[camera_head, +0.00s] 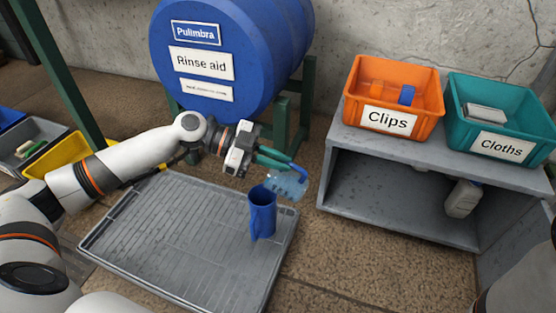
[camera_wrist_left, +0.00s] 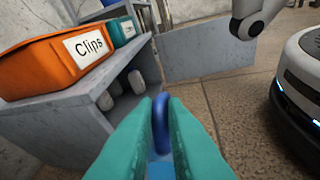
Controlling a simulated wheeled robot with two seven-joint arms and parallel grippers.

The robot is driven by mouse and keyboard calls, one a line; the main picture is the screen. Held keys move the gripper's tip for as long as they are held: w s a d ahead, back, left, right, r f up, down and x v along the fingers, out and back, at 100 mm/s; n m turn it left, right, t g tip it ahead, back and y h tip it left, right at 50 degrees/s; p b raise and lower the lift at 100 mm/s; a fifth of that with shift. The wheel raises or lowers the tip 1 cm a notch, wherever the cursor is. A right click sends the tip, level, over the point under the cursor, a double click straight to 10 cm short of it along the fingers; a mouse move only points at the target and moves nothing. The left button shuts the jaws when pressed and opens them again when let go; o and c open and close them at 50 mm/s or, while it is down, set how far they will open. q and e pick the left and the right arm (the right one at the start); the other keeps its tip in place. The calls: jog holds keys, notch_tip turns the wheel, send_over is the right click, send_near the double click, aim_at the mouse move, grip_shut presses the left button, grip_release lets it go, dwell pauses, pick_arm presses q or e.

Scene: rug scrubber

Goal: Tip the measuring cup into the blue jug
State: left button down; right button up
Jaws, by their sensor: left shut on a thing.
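The blue jug (camera_head: 262,212) stands upright on the grey ribbed tray (camera_head: 150,228), near its right side. My left gripper (camera_head: 280,161) has teal fingers and is shut on the blue handle of the clear bluish measuring cup (camera_head: 287,184). The cup is held just behind and to the right of the jug's rim and looks tilted. Its contents and any flow cannot be made out. In the left wrist view the handle (camera_wrist_left: 160,125) stands between the fingers (camera_wrist_left: 160,108), which hide most of the cup. My right gripper is not in view.
A blue drum labelled Rinse aid (camera_head: 235,60) sits on a green stand behind the tray. A grey shelf (camera_head: 400,190) at right carries an orange Clips bin (camera_head: 425,80) and a teal Cloths bin (camera_head: 530,105). A bottle (camera_head: 462,198) is inside the shelf. A yellow bin (camera_head: 58,157) lies at left.

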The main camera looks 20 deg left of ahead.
pick_arm(q)
jog(key=shift+b, duration=0.3)
dwell(0.4)
jog(key=shift+a, duration=0.1)
dwell(0.9)
jog(key=shift+f+b, duration=0.1)
jog(key=shift+b, duration=0.3)
jog(key=shift+a+h+b, duration=0.1)
jog(key=shift+h+b, duration=0.2)
dwell(0.9)
jog(key=shift+f+b, duration=0.15)
jog(key=shift+b, duration=0.2)
jog(key=shift+a, duration=0.1)
